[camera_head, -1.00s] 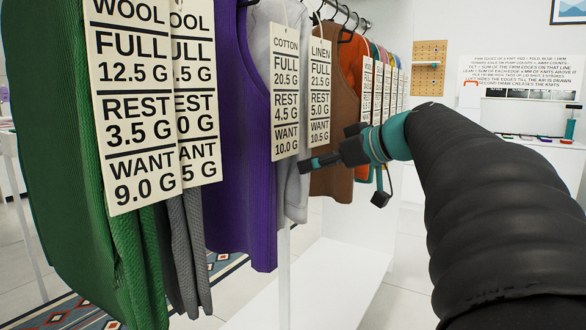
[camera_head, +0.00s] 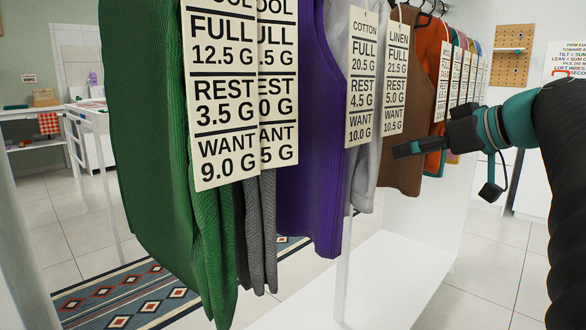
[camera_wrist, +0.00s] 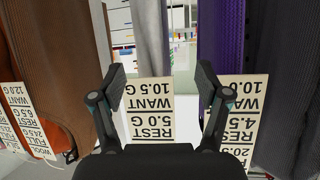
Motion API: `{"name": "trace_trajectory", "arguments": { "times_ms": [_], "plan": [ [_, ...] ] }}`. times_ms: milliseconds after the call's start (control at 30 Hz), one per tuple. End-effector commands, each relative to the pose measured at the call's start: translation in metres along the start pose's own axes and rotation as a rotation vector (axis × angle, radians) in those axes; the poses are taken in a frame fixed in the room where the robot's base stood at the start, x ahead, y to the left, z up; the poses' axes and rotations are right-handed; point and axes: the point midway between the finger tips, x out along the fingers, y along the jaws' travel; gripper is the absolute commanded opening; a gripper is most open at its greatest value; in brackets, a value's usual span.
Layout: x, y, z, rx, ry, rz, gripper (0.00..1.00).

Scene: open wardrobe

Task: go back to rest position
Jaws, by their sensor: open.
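My gripper (camera_head: 408,149) is in front of the hanging garments at the right of the head view, its fingers pointing left. It overlaps the brown garment (camera_head: 402,178) in that view. In the wrist view my gripper (camera_wrist: 160,85) has its two fingers spread wide apart with nothing held between them. The linen tag (camera_wrist: 152,112) shows upside down behind the gap between the fingers. Whether the fingers touch any cloth cannot be told.
A green garment (camera_head: 160,130), a purple garment (camera_head: 310,130) and several others hang from the wardrobe rail with large tags. The white wardrobe floor (camera_head: 390,275) is bare. A patterned rug (camera_head: 120,295) lies on the tiled floor at left. A pegboard (camera_head: 512,55) hangs behind.

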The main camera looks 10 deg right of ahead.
Motion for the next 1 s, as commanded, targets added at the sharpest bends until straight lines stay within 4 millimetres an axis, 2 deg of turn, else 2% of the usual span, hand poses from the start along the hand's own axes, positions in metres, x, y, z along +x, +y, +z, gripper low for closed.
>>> {"name": "trace_trajectory", "arguments": {
  "times_ms": [67,167,333,533,700,800,1000],
  "plan": [
    [0.006,-0.016,0.004,0.034,-0.040,-0.007,0.76],
    [0.020,-0.048,0.021,0.115,-0.140,-0.007,0.76],
    [0.033,-0.114,0.077,0.261,-0.362,0.046,0.76],
    [0.023,-0.173,0.148,0.334,-0.559,0.178,0.76],
    [0.006,-0.199,0.200,0.328,-0.636,0.298,0.76],
    [-0.001,-0.205,0.219,0.315,-0.647,0.347,0.76],
    [-0.006,-0.208,0.237,0.303,-0.649,0.389,0.76]
  ]
}}
